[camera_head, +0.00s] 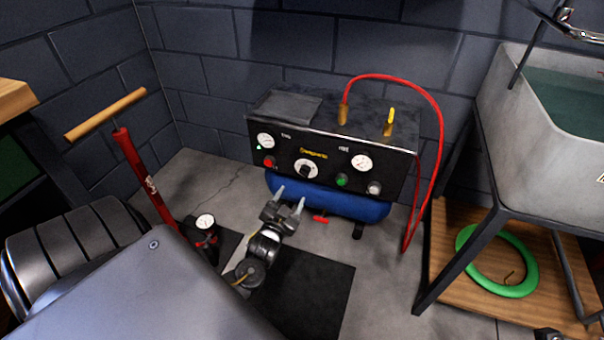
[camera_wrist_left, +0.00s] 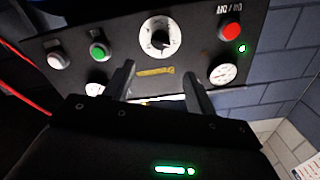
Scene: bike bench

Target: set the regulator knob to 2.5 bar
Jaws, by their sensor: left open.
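The regulator knob (camera_head: 306,169) is a black knob on a white round dial in the middle of the compressor's dark front panel (camera_head: 330,148). It also shows upright-side-down in the left wrist view (camera_wrist_left: 160,36); its setting is too small to read. My left gripper (camera_head: 290,197) is open and empty, in front of and below the panel, pointing toward the knob. In the left wrist view its two fingers (camera_wrist_left: 160,76) stand apart with the knob beyond them, not touching it.
Gauges (camera_head: 266,141) (camera_head: 361,162), a red button (camera_head: 269,162) and a green button (camera_head: 341,180) flank the knob. A red hose (camera_head: 438,120) loops at the right. A red floor pump (camera_head: 140,170) stands at the left. A sink (camera_head: 530,130) is at the right.

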